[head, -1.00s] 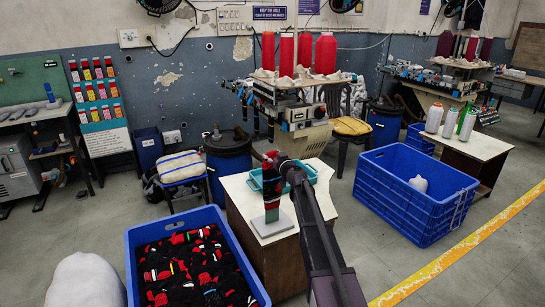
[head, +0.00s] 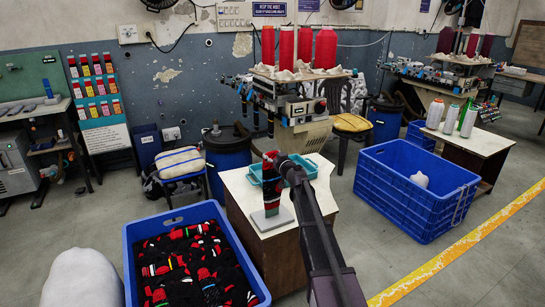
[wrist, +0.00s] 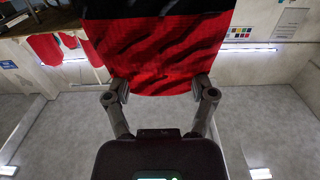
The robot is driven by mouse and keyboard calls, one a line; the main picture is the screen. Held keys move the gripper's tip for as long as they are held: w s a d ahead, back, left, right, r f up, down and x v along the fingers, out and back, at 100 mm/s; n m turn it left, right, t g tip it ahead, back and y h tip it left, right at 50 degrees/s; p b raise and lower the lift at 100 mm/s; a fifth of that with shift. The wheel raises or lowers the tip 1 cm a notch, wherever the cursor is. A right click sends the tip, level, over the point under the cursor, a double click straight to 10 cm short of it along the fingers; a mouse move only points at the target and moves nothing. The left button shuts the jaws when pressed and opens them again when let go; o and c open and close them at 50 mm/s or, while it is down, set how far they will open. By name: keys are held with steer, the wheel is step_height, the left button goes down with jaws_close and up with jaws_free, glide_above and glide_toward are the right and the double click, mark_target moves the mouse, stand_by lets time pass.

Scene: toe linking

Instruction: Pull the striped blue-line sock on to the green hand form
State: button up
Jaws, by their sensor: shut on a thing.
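A red and black sock (head: 272,185) stands upright over a form on a grey base plate (head: 271,220) at the front of the small table. The form is hidden by the cloth, so I cannot see its green colour. The blue line cannot be made out. My gripper (head: 283,163) is at the upper part of the sock, on its right side. In the wrist view, red cloth with dark slanting stripes (wrist: 160,55) and a black band above fills the space beyond my fingers (wrist: 162,92), which are closed on its near edge.
A teal tray (head: 311,168) lies on the table (head: 310,212) behind the form. A blue crate (head: 140,236) full of red and black socks stands front left. A blue crate (head: 410,215) with a pale bundle stands right. A knitting machine stands behind.

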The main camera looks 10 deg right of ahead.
steer(key=shift+f, duration=0.1)
steer(key=o, duration=1.2)
steer(key=shift+s, duration=0.1)
steer(key=v, duration=0.6)
steer(key=shift+s, duration=0.35)
steer(key=shift+d, duration=0.1)
